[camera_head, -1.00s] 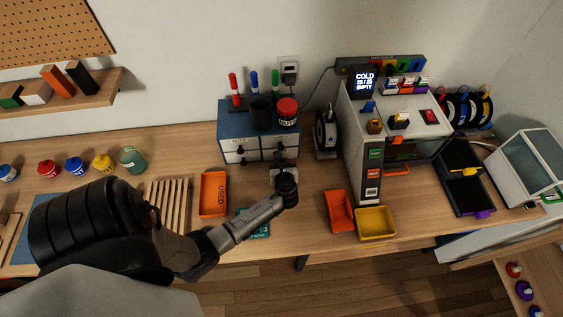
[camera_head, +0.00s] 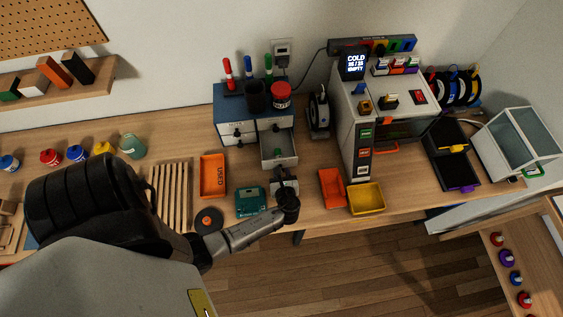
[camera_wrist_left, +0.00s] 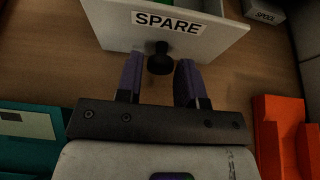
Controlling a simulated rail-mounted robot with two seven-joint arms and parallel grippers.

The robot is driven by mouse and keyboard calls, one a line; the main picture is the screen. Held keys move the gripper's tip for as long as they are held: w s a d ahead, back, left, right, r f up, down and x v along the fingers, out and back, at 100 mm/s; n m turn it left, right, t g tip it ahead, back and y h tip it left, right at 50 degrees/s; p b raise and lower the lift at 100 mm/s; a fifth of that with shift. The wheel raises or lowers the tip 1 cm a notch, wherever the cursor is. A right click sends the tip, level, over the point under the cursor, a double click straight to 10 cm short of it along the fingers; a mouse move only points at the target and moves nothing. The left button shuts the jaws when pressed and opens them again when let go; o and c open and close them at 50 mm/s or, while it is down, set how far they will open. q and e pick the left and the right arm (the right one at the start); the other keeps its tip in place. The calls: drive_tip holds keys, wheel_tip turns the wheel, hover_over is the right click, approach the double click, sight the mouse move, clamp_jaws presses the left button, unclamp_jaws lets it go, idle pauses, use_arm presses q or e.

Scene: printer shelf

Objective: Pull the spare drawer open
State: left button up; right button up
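The spare drawer (camera_head: 283,163) is pulled well out of the lower right of the blue cabinet (camera_head: 226,108) in the head view, with a green item (camera_head: 278,153) inside. In the left wrist view its white front (camera_wrist_left: 215,38) carries the label SPARE and a black knob (camera_wrist_left: 160,62). My left gripper (camera_head: 284,183) is just in front of the drawer. In the left wrist view its fingers (camera_wrist_left: 159,68) are open, one on each side of the knob, with gaps visible on both sides. My right gripper is not in view.
A teal item (camera_head: 250,203) and an orange USED tray (camera_head: 212,176) lie left of the drawer. An orange tray (camera_head: 332,187) and a yellow tray (camera_head: 366,198) lie to the right. The printer (camera_head: 352,120) stands right of the cabinet. The table's front edge is close to my gripper.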

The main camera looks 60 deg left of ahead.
use_arm(q)
drive_tip(key=shift+o, duration=1.4)
drive_tip(key=shift+s+d+r, duration=0.1)
drive_tip(key=shift+d+r, duration=0.1)
drive_tip(key=p+v, duration=0.6)
drive_tip(key=v, duration=0.6)
drive_tip(key=shift+d+p, duration=0.1)
drive_tip(key=shift+p, duration=0.25)
drive_tip(key=shift+s+d+r, duration=0.15)
drive_tip(key=shift+s+d, duration=0.1)
drive_tip(key=shift+d, duration=0.2)
